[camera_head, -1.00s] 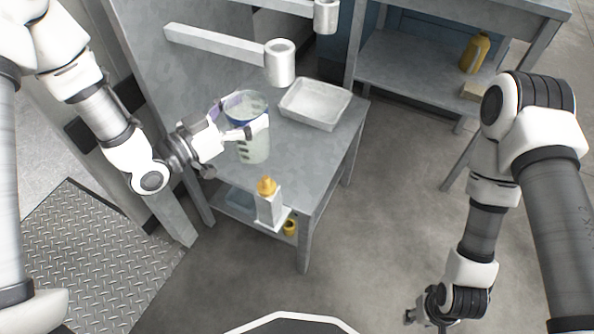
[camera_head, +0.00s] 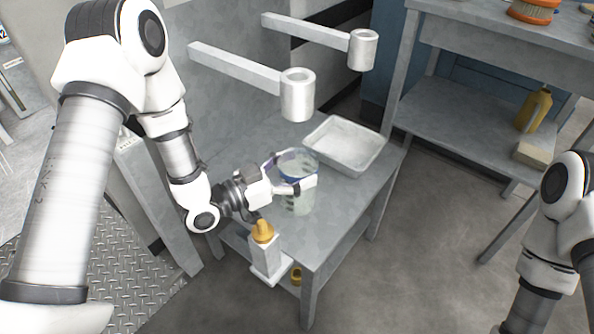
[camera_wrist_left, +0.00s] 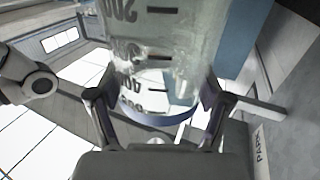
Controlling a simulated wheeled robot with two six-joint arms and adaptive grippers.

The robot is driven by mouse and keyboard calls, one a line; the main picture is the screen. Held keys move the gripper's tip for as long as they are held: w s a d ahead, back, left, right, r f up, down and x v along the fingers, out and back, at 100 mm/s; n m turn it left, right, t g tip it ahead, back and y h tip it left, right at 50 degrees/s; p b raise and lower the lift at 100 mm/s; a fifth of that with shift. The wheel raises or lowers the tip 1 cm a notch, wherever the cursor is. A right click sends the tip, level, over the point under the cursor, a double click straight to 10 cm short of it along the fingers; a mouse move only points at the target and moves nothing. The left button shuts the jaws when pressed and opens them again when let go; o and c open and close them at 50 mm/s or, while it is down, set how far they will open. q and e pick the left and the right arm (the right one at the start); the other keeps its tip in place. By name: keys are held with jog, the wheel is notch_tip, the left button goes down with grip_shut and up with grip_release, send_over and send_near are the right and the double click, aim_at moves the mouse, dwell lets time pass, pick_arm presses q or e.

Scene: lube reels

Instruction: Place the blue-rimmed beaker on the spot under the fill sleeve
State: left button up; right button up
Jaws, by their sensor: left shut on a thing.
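The clear beaker (camera_head: 298,203) with a blue rim and graduation marks is upright in my left gripper (camera_head: 292,174). The gripper's fingers are shut around its upper part, just below the rim. In the left wrist view the beaker (camera_wrist_left: 165,55) fills the top middle, between the fingers of my left gripper (camera_wrist_left: 158,103). The beaker is over the grey table (camera_head: 250,150); I cannot tell whether its base touches. A white fill sleeve (camera_head: 297,98) on a wall arm hangs behind and above the beaker. A second, similar sleeve (camera_head: 363,52) is farther back. My right gripper is out of view.
A white tray (camera_head: 374,158) lies on the table, right of and behind the beaker. A shelf unit (camera_head: 440,105) with a yellow jug (camera_head: 533,110) is at the right. Open floor lies between.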

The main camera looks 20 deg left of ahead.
pick_arm(q)
jog(key=shift+f, duration=0.1)
jog(key=o, duration=1.5)
jog(key=shift+r, duration=0.25)
jog(key=p+v, duration=0.5)
jog(key=v, duration=0.7)
jog(key=shift+f, duration=0.15)
